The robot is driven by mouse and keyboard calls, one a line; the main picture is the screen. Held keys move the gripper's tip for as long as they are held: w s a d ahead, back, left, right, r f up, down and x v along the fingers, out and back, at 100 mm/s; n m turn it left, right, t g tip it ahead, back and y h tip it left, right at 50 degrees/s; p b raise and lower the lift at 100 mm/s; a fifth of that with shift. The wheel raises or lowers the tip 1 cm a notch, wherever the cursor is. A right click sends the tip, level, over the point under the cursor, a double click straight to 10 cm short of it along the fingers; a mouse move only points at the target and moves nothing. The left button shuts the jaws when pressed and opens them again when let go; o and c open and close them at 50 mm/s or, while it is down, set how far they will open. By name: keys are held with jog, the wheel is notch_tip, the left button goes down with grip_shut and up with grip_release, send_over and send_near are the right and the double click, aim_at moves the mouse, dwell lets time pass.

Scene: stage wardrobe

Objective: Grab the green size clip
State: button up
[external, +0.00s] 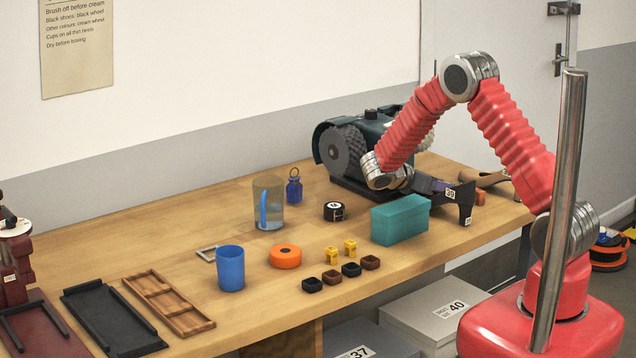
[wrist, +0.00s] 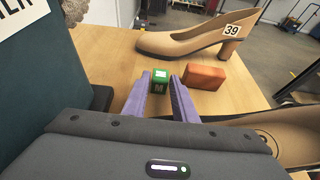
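The green size clip (wrist: 160,84), a small block with a white patch and an M, stands on the wooden table in the wrist view. My gripper (wrist: 160,78) is open, with one purple finger on each side of the clip. A narrow gap shows on both sides, so it is not clamped. I cannot tell how far the clip sits between the tips. In the external view the clip is hidden, and my gripper is mostly hidden behind a dark shoe.
A reddish-brown block (wrist: 204,77) lies close right of the fingers. A tan heeled shoe (wrist: 190,38) marked 39 stands beyond. A dark shoe (external: 462,203) stands on the near side, and a dark green machine (external: 375,135) on the other. A teal box (external: 400,220) is nearby.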

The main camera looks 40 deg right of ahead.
dwell(0.4)
grip_shut()
jog(key=shift+r, duration=0.1)
notch_tip(320, 180, up, 18)
dwell(0.7)
dwell(0.5)
